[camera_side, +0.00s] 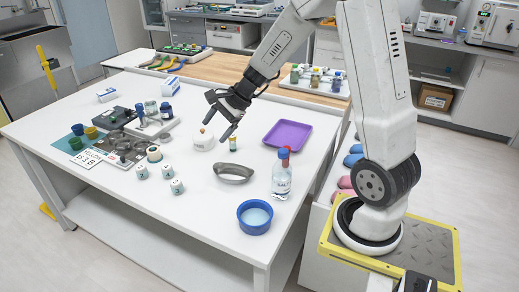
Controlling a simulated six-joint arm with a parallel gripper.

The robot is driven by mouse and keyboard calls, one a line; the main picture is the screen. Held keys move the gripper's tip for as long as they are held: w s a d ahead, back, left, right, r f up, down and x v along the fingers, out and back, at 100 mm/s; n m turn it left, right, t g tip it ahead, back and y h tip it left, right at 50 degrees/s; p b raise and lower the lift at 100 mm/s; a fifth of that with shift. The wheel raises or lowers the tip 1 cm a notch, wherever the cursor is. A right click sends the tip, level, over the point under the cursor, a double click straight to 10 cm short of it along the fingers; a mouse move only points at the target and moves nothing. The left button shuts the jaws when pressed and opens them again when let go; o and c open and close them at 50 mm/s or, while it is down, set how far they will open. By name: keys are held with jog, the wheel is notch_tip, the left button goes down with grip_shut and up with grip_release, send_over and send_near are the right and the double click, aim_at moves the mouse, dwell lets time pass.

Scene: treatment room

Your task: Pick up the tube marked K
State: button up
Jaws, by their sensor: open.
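My gripper (216,129) is open and empty above the middle of the white table (205,235). Its fingers point down, above and close to a round white container (203,139). A small vial with a yellow-green label (233,144) stands just right of the fingers. Several small white jars with dark marks, one of them here (142,172), stand at the front left. Small containers with blue, yellow and green tops (91,132) stand on the left near a rack. No letter K is readable on any of them, so I cannot tell which is the tube.
A purple tray (305,139), a metal kidney dish (234,179), a clear bottle labelled SALI with a blue cap (281,180) and a blue bowl (244,225) stand on the right part. A grey device (155,128) stands at left. The table's front middle is clear.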

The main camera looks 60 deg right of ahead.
jog(key=w+d+m+t, duration=0.4)
jog(key=d+m, duration=0.5)
jog(key=d, duration=0.3)
jog(key=m+t+h, duration=0.4)
jog(key=m, duration=0.3)
send_over(233, 143)
jog(key=s+d, duration=0.2)
jog(key=s, duration=0.3)
jog(key=f, duration=0.1)
jog(key=shift+g, duration=0.3)
jog(key=f, duration=1.7)
jog(key=shift+w+a, duration=0.15)
jog(key=shift+a, duration=0.2)
jog(key=shift+f, duration=0.25)
jog(key=shift+w, duration=0.1)
jog(key=shift+x, duration=1.2)
jog(key=shift+x, duration=2.6)
